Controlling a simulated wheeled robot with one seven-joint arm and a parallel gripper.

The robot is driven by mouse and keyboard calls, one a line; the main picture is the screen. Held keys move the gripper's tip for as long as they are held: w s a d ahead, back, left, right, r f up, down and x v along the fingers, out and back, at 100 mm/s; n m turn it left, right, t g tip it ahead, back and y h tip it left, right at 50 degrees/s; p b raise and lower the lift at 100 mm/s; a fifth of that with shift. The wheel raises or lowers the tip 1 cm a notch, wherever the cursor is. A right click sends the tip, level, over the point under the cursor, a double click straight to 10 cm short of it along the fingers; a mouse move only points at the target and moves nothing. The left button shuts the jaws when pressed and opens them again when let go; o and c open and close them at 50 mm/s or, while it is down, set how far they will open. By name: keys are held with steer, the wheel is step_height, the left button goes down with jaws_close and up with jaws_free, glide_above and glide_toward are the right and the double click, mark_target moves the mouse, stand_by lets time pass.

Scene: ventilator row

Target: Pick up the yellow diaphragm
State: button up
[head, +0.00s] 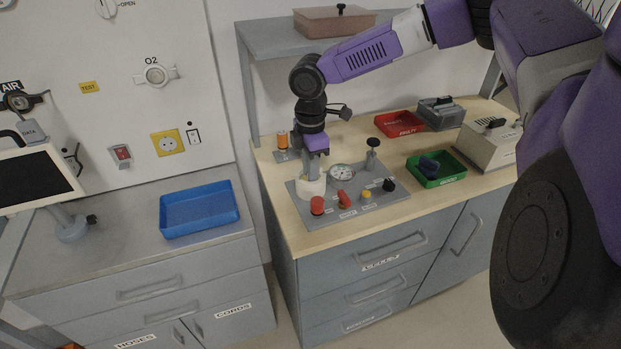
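A small yellow piece (366,195), which looks like the yellow diaphragm, sits near the front edge of a grey board (330,217) on the wooden worktop. It stands between a red piece (344,199) on its left and a black knob (389,185) on its right. My gripper (313,176) points down over a white round part (312,188) at the board's left side, behind and left of the yellow piece and apart from it. The fingertips are too small and overlapped to tell whether they are open or touch the white part.
Another red piece (317,206) is at the board's front left. A round pale dish (342,172) and a grey post (373,155) stand behind. A green tray (436,174) and a red tray (398,123) lie right. A blue tray (199,213) is on the left counter. A shelf (275,42) overhangs the back.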

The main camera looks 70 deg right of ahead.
jaws_close()
steer(key=shift+r, duration=0.15)
